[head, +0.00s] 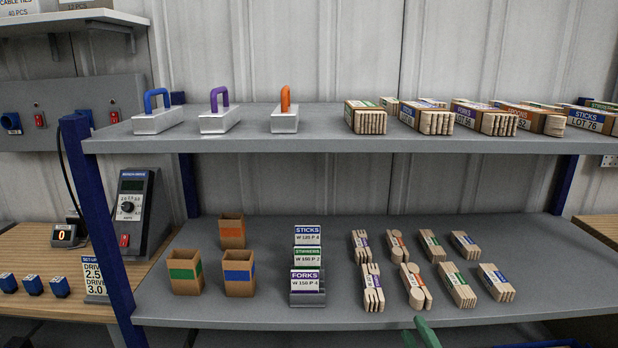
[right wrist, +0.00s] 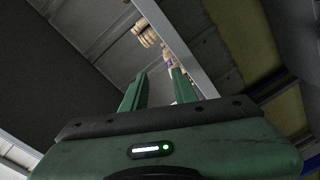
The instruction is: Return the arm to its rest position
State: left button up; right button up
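My right gripper (head: 422,335) shows only as green fingertips at the bottom edge of the head view, in front of the lower shelf (head: 380,317). In the right wrist view its two green fingers (right wrist: 155,84) stand apart with nothing between them, so it is open and empty. Beyond the fingers, part of a shelf edge and some pale wooden bundles (right wrist: 146,37) show at an angle. My left gripper is in neither view.
The lower shelf holds several banded wooden bundles (head: 458,290), open boxes (head: 185,275) and a label stand (head: 307,298). The upper shelf (head: 330,141) holds handled weights (head: 219,119) and packed boxes (head: 366,118). A blue post (head: 101,220) stands at the left.

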jog(key=s+d+f+m+g+h, duration=0.2)
jog(key=s+f+m+g, duration=0.55)
jog(key=s+f, duration=0.55)
jog(key=s+a+f+m+g+y, duration=0.1)
jog(key=s+f+m+g, duration=0.15)
jog(key=s, duration=0.55)
jog(key=s+a+f+m+g, duration=0.1)
jog(key=s+f+g, duration=0.3)
jog(key=s, duration=0.4)
notch_tip(320, 180, down, 26)
jog(key=s+g+p, duration=0.1)
jog(key=s+g, duration=0.1)
jog(key=s+d+f, duration=0.2)
jog(key=s+f, duration=1.2)
jog(key=s, duration=0.2)
jog(key=shift+s+d+f+g+p, duration=0.2)
jog(key=shift+d+g+p, duration=0.15)
jog(key=shift+g, duration=0.05)
